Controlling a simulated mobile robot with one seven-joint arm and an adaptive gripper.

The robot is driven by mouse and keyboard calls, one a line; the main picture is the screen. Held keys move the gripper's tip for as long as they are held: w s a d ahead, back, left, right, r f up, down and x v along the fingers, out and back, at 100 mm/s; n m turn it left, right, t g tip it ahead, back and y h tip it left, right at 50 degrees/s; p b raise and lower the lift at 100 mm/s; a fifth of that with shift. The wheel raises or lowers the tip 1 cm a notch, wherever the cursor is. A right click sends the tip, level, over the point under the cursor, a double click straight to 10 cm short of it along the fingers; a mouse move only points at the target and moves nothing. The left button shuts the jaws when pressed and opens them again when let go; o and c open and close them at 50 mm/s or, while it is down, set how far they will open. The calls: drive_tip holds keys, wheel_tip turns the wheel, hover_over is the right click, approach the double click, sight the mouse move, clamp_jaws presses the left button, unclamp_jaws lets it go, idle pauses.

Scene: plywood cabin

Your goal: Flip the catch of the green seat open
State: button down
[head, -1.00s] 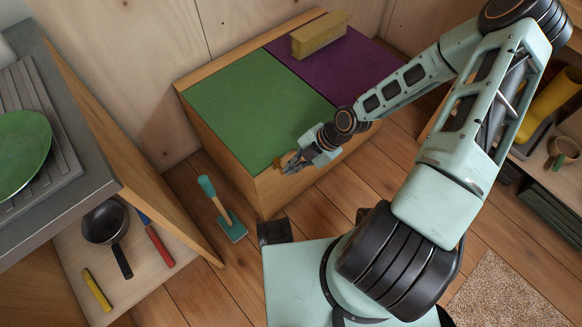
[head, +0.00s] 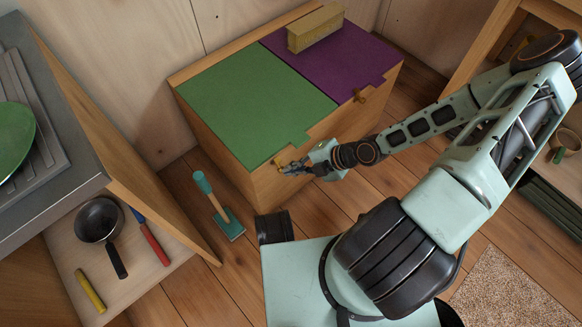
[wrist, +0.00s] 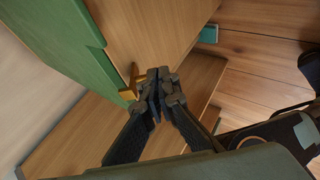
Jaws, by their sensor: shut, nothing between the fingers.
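The green seat (head: 240,105) is a flat lid on the left half of a wooden bench, and it lies closed. Its brass catch (head: 279,163) sits at the front edge by a notch in the lid. In the wrist view the catch (wrist: 129,93) shows just left of my fingertips, beside the green lid edge (wrist: 70,60). My gripper (head: 291,169) is shut and empty at the bench front, right beside the catch. I cannot tell whether the fingers touch it. My fingers (wrist: 160,92) partly cover the bench front in the wrist view.
A purple seat (head: 318,72) with its own catch (head: 360,96) adjoins on the right, with a yellowish block (head: 316,28) on it. A counter (head: 60,150) is at left.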

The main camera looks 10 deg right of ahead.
drive_tip(key=shift+f, duration=0.3)
drive_tip(key=shift+s+f+b, duration=0.1)
drive_tip(key=shift+f+b, duration=0.25)
drive_tip(key=shift+b, duration=0.05)
drive_tip(key=shift+r, duration=0.1)
